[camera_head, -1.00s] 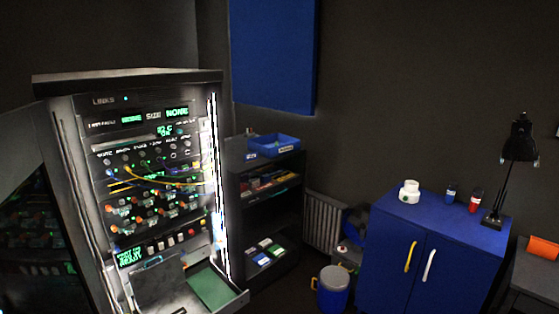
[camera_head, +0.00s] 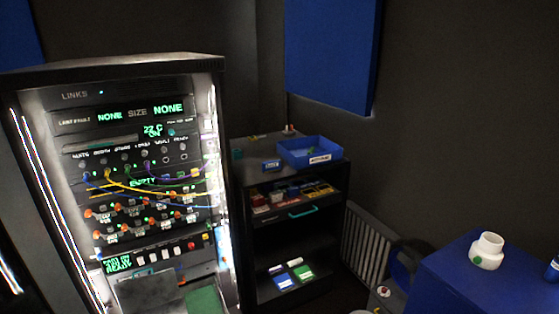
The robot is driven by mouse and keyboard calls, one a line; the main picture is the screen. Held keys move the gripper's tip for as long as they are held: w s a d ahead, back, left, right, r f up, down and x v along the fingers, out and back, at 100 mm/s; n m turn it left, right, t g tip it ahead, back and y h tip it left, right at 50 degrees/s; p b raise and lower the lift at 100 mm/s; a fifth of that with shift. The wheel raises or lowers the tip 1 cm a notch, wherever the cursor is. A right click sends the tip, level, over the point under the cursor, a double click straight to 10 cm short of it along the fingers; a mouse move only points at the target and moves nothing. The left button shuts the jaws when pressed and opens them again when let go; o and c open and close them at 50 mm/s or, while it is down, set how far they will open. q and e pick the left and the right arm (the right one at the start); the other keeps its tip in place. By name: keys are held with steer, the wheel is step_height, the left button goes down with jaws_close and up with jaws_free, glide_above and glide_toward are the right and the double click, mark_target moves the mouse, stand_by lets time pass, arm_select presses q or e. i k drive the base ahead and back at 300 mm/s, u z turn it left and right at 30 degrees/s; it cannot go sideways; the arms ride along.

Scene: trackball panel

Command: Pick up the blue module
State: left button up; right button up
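No thing is plainly marked as the blue module. A small flat blue-and-white piece (camera_head: 282,281) lies on the low shelf of the dark shelf unit, beside a green-and-white piece (camera_head: 302,273). Another small blue block (camera_head: 271,165) with a pale label sits on top of the unit, left of a blue bin. They are too small to tell which is the module. Neither of my grippers shows in the head view.
The lit rack (camera_head: 120,68) with coloured cables stands at the left, an open drawer with a green bottom (camera_head: 203,300) below. The blue bin (camera_head: 325,150) tops the shelf unit (camera_head: 250,215). A radiator (camera_head: 367,238) and a blue cabinet (camera_head: 480,280) with a white jar (camera_head: 487,250) stand right.

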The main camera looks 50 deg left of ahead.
mark_target(270, 166)
steer(key=u, duration=0.35)
steer(key=i, duration=1.1)
steer(key=u, duration=1.4)
steer(key=i, duration=0.75)
steer(key=u, duration=0.95)
